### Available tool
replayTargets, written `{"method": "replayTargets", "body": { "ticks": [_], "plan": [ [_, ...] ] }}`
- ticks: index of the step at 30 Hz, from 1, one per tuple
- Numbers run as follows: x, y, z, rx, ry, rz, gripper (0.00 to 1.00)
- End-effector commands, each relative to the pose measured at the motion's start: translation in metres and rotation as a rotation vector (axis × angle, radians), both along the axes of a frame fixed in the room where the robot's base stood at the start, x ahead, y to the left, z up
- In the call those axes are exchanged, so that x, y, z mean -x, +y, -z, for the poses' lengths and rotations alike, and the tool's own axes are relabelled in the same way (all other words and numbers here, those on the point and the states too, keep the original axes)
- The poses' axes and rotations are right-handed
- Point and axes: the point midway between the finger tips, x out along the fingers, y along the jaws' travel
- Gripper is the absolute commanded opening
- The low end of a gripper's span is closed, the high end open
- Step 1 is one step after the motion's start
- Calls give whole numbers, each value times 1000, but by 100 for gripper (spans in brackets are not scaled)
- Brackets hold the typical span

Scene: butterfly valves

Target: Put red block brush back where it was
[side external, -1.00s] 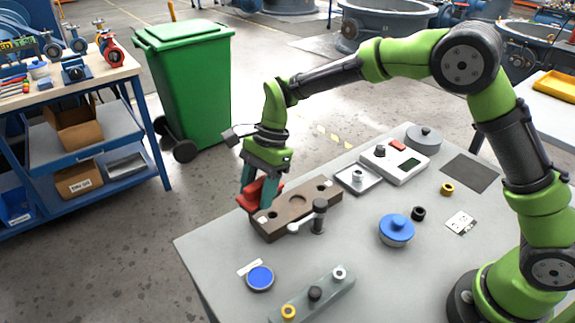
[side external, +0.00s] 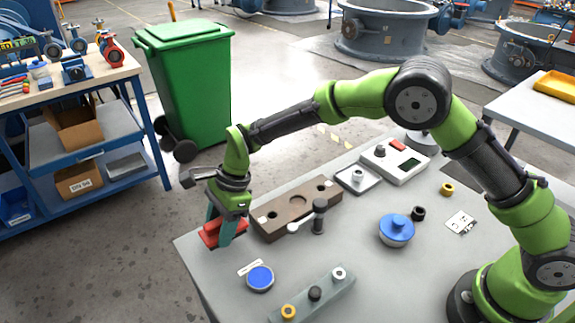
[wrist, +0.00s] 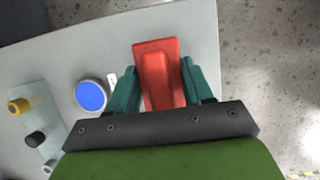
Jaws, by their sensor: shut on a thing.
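The red block brush (side external: 222,233) is between the teal fingers of my gripper (side external: 224,226), near the left edge of the table, left of the brown fixture block. In the wrist view the brush (wrist: 157,70) lies lengthwise between the two fingers (wrist: 160,88), which are shut on its sides. Its far end sticks out past the fingertips. I cannot tell whether its underside touches the tabletop.
The grey table (side external: 215,275) has a brown block with holes (side external: 297,206) and a small hammer-like tool (side external: 319,215) on it. A blue-topped round tin (side external: 260,278) with a white label is in front. A grey strip with rings (side external: 315,296), a blue-lidded pot (side external: 396,230) and a scale (side external: 396,160) stand further right.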

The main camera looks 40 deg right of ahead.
Motion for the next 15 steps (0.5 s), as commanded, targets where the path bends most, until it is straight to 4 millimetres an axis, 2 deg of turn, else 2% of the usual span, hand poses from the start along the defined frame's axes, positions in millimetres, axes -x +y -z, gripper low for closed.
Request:
{"method": "replayTargets", "body": {
  "ticks": [3,6,15],
  "plan": [
    [0,-1,19,2,4,1,26],
    [0,-1,28,0,1,1,26],
    [0,0,29,0,1,0,26]
  ]
}}
